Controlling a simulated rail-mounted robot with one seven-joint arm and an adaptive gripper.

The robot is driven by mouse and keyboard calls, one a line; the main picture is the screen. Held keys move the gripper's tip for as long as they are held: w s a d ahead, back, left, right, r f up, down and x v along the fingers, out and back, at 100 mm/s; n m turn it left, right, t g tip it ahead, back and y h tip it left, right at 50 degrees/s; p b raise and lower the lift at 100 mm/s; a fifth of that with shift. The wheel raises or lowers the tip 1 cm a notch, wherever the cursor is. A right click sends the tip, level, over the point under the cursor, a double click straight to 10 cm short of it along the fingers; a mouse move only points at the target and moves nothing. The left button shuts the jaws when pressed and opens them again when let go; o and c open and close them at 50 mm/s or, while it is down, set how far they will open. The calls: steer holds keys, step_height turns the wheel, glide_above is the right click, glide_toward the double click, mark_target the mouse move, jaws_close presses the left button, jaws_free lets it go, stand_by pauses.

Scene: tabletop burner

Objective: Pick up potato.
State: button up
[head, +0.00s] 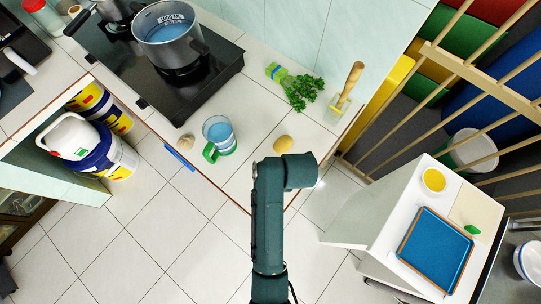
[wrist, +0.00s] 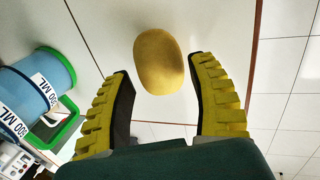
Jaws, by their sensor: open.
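The potato (head: 283,144) is a smooth yellow-brown oval lying on the white tiled counter, near its front edge. In the wrist view the potato (wrist: 159,61) is just beyond the fingertips and lined up with the gap between them. My gripper (wrist: 160,75) is open and empty, with one yellow ridged finger on each side of that gap. The fingers do not appear to touch the potato. In the head view my dark green arm reaches up to the counter edge just below the potato, and the fingers cannot be made out there.
A measuring cup (head: 219,136) with a green handle stands left of the potato; it shows at the left of the wrist view (wrist: 40,85). A pot (head: 171,36) sits on the black burner (head: 215,75).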

steer(key=x, duration=0.2)
steer(key=shift+w+f, duration=0.1)
steer(key=shift+f, duration=0.3)
steer(key=c, duration=1)
steer(key=shift+o, duration=0.2)
step_height(320, 180, up, 10)
steer(key=shift+r+p, duration=0.1)
steer(key=shift+p, duration=0.95)
